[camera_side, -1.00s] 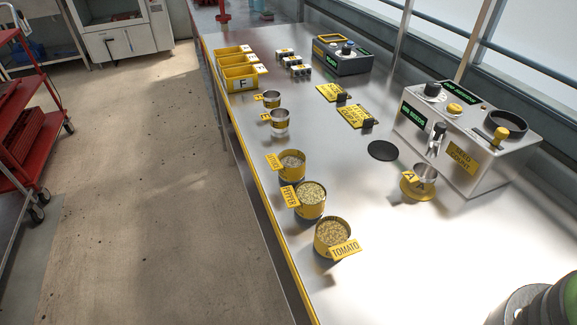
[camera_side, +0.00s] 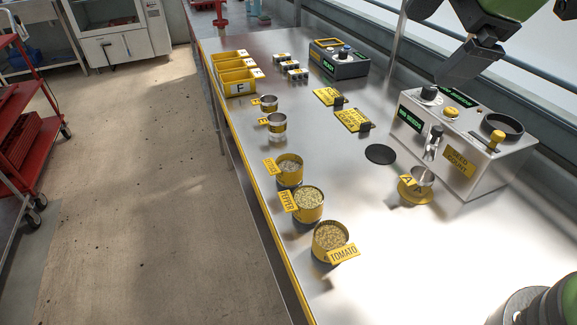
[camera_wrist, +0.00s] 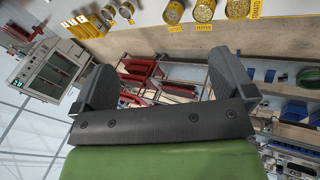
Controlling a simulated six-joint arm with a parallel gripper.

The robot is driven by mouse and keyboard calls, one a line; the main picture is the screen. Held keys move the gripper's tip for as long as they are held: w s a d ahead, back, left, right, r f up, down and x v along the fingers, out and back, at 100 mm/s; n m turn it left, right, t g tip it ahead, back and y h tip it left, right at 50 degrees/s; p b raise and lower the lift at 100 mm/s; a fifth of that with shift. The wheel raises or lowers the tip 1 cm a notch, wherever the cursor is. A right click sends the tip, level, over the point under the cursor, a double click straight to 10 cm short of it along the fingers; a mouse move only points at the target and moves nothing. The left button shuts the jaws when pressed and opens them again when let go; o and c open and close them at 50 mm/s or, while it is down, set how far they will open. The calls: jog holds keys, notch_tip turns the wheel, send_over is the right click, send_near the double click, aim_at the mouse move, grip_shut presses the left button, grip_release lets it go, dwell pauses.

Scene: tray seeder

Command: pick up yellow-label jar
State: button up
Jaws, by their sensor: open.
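Two small metallic jars with yellowish bands stand near the left edge of the bench: a nearer one (camera_side: 277,127) and a farther one (camera_side: 269,104). Which one is the yellow-label jar I cannot tell. Both show at the top of the wrist view, as one jar (camera_wrist: 126,10) and another (camera_wrist: 108,13). My gripper (camera_wrist: 163,72) is open and empty, its two dark fingers wide apart. In the side view only a dark part of it and a green link show at the upper right, high above the seeder box and far from the jars.
Three open seed tins, including the tomato tin (camera_side: 329,238), stand in a row nearer than the jars. Yellow bins (camera_side: 240,89) stand behind them. Mid-bench is mostly clear.

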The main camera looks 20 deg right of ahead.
jog(key=w+a+f+n, duration=0.7)
jog(key=a+f+n, duration=0.1)
jog(key=n, duration=0.4)
jog(key=n+h, duration=0.1)
jog(key=n, duration=0.8)
send_near(286, 160)
jog(key=s+a, duration=0.1)
jog(key=a, duration=0.1)
jog(key=shift+g, duration=0.3)
jog(key=shift+d+x, duration=0.2)
jog(key=shift+x, duration=1.45)
jog(key=shift+d+x, duration=0.15)
jog(key=shift+x, duration=1.5)
jog(key=shift+s, duration=0.15)
jog(key=c, duration=0.9)
